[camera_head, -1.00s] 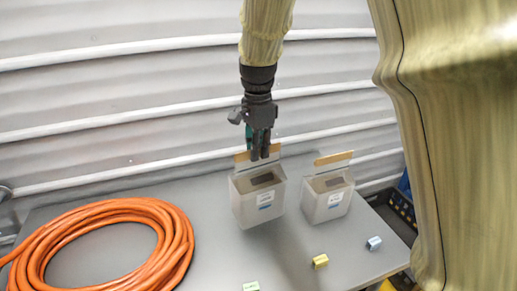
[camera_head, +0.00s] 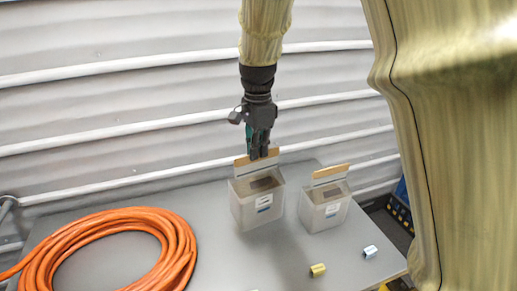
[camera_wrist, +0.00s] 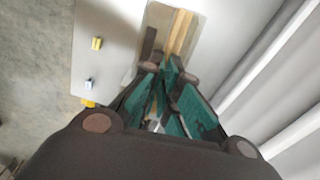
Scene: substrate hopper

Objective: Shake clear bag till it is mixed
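Two translucent, box-shaped clear bags with tan top strips and white-blue labels show in the head view. My gripper (camera_head: 262,148) points down over the left clear bag (camera_head: 244,212), its fingertips close together at that bag's top strip. In the wrist view the teal-padded fingers (camera_wrist: 168,68) meet at the tan strip (camera_wrist: 180,32), seemingly shut on it. The left bag hangs upright; whether its base clears the table is hard to tell. Dark brown contents show through its opening, their mixing unclear. The right clear bag (camera_head: 325,215) stands upright on the table, apart from my gripper.
The grey table (camera_head: 235,262) carries a coiled orange hose (camera_head: 175,240) at the left. A yellow block (camera_head: 317,270) and a pale blue block (camera_head: 370,252) lie at the front right. A ribbed grey wall (camera_head: 130,110) stands close behind. Dark crates (camera_head: 398,208) are beyond the table's right edge.

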